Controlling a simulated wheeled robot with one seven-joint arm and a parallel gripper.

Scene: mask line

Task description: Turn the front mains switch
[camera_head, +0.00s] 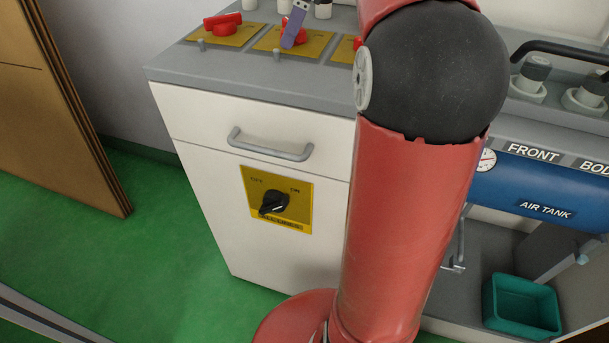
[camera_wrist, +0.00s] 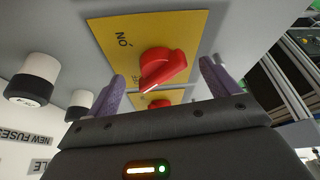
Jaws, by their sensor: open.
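Red rotary switches on yellow plates stand in a row on the grey cabinet top. The left red switch (camera_head: 222,24) is clear of my gripper. My gripper (camera_head: 291,32) is at the middle switch, partly covering it. In the wrist view my gripper's purple fingers (camera_wrist: 163,82) are open, with a red switch knob (camera_wrist: 170,68) showing between them. Its yellow plate (camera_wrist: 122,22) reads "ON". I cannot tell whether the fingers touch the knob. A black rotary switch (camera_head: 274,203) on a yellow OFF/ON plate is on the cabinet's front door. No readable label tells which is the front mains switch.
My red arm covers the centre right. The cabinet drawer has a grey handle (camera_head: 270,146). A blue air tank (camera_head: 535,190) and a teal bin (camera_head: 521,306) are at right. Green floor (camera_head: 160,240) is open at left.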

